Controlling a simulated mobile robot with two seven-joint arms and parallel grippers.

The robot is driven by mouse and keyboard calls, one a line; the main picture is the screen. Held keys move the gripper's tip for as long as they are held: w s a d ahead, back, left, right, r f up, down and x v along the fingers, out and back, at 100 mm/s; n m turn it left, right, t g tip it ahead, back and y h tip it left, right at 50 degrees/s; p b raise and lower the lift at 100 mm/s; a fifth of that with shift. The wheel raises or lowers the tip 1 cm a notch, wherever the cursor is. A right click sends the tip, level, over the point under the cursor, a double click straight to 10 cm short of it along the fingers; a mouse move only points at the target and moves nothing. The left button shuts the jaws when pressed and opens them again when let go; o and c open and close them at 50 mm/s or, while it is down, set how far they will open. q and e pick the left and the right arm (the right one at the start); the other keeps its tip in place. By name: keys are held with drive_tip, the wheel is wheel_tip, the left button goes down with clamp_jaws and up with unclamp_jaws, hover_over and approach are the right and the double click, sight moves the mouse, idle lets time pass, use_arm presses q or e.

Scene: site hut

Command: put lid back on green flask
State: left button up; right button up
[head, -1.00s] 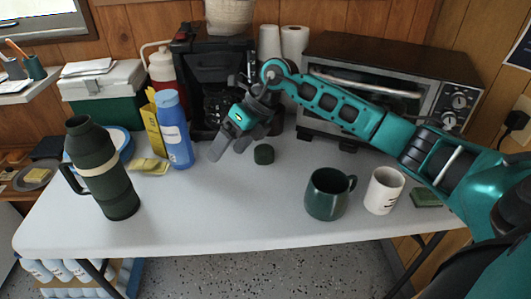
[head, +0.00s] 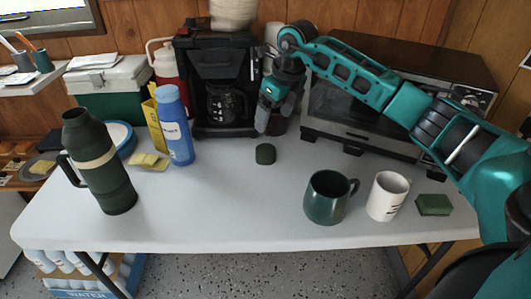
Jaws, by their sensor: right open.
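The green flask (head: 107,178) stands at the left of the white table, with a cream band around it and a handle on its left side. Its top looks open. A small dark green lid (head: 265,154) lies on the table near the middle, apart from the flask. My right gripper (head: 261,128) is open and empty, pointing down just behind and above the lid, in front of the coffee maker. One of its fingers is partly hidden. My left gripper is not in view.
A blue bottle (head: 174,125) and yellow box (head: 153,115) stand between flask and lid. A green mug (head: 327,200), white mug (head: 385,197) and green sponge (head: 433,205) are at the right. The coffee maker (head: 215,62) and toaster oven (head: 335,100) stand behind. The front middle table (head: 230,215) is clear.

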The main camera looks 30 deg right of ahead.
hover_over(266, 149)
drive_tip(key=s, duration=0.1)
drive_tip(key=f, duration=0.5)
drive_tip(key=shift+d+f+b, duration=0.2)
drive_tip(key=shift+f+b, duration=0.15)
drive_tip(key=shift+f, duration=0.05)
drive_tip(key=shift+f, duration=0.1)
drive_tip(key=x, duration=0.3)
drive_tip(key=b+x, duration=0.1)
drive_tip(key=x, duration=0.1)
drive_tip(key=shift+s+f, duration=0.1)
drive_tip(key=shift+s, duration=0.2)
drive_tip(key=c, duration=1.1)
drive_tip(key=shift+c, duration=0.2)
